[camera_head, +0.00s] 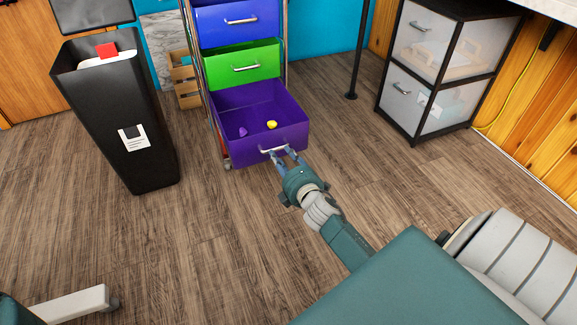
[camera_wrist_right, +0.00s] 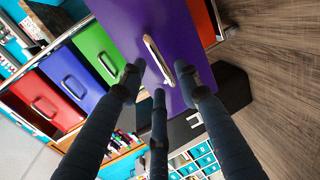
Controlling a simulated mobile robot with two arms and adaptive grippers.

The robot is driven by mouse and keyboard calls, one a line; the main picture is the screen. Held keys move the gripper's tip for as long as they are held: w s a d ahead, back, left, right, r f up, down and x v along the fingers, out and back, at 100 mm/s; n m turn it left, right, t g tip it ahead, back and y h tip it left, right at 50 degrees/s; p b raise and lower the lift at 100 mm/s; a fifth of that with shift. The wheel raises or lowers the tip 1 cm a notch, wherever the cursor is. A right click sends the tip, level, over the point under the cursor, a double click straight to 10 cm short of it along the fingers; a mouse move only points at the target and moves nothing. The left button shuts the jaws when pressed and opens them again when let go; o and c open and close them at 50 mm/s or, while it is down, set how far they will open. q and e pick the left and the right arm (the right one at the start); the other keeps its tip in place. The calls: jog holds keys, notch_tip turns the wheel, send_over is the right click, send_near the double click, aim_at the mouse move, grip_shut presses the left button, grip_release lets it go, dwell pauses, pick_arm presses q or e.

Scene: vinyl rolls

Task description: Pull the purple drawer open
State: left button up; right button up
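A yellow item (camera_head: 272,125) and a small purple item (camera_head: 243,132) lie inside. My right gripper (camera_head: 279,154) is at the drawer's pale bar handle (camera_head: 273,149). In the right wrist view the handle (camera_wrist_right: 157,58) lies between the spread fingertips of the gripper (camera_wrist_right: 158,82), with gaps to the outer fingers. Whether any fingertip touches the handle I cannot tell. My left gripper is not in view.
Shut green (camera_head: 244,65) and blue (camera_head: 238,22) drawers are above the purple one. A black bin (camera_head: 120,120) stands to the left. A black-framed unit with clear drawers (camera_head: 430,100) stands to the right. Wooden floor (camera_head: 215,230) is free in front.

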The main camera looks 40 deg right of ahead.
jog(key=v, duration=0.6)
dwell(0.3)
